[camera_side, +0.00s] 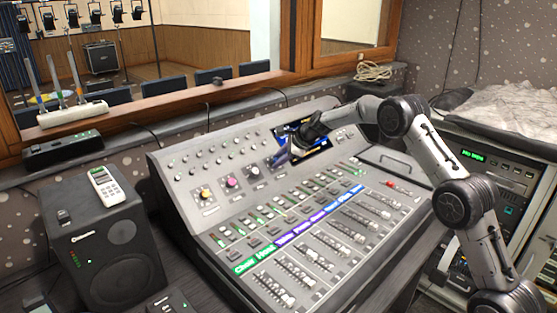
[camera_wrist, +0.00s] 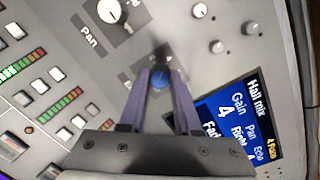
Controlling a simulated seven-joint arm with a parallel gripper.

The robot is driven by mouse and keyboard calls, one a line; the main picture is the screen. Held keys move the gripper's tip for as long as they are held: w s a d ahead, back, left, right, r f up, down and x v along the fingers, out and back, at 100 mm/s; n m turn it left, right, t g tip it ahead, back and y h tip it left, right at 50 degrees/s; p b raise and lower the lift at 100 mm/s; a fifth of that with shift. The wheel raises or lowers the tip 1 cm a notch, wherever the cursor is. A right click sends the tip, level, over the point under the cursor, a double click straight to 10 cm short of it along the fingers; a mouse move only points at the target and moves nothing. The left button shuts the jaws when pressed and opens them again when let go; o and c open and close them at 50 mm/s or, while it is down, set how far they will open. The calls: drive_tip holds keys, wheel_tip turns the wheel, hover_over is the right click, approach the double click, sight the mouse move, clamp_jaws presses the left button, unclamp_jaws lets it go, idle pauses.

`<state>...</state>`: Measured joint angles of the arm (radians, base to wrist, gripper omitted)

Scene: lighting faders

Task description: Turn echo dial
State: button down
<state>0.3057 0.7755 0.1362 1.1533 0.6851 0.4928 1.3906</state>
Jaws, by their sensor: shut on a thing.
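The mixing console (camera_side: 165,180) has a row of dials on its sloped upper panel. My gripper (camera_side: 298,148) is down at that panel, in front of the display. In the wrist view, its two fingers (camera_wrist: 161,84) are shut on a blue-topped dial (camera_wrist: 159,78), one on each side. I take this to be the echo dial; its label is hidden. The dial labelled Pan (camera_wrist: 115,14) sits to its upper left, clear of my fingers. The display (camera_wrist: 238,122) reads Hall mix, with Gain 4 and lines for Pan and Echo; its lower part is cut off.
Yellow (camera_side: 205,193) and pink (camera_side: 232,182) dials sit left of my gripper on the panel. Several small knobs lie close by, including a white one (camera_wrist: 200,10). Faders (camera_side: 325,240) fill the console's front. A speaker (camera_side: 105,250) stands at left.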

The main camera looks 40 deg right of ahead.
drive_tip(key=shift+m, duration=0.8)
drive_tip(key=c, duration=0.6)
unclamp_jaws()
drive_tip(key=v, duration=1.4)
drive_tip(key=shift+f, duration=0.2)
drive_tip(key=shift+a, duration=0.15)
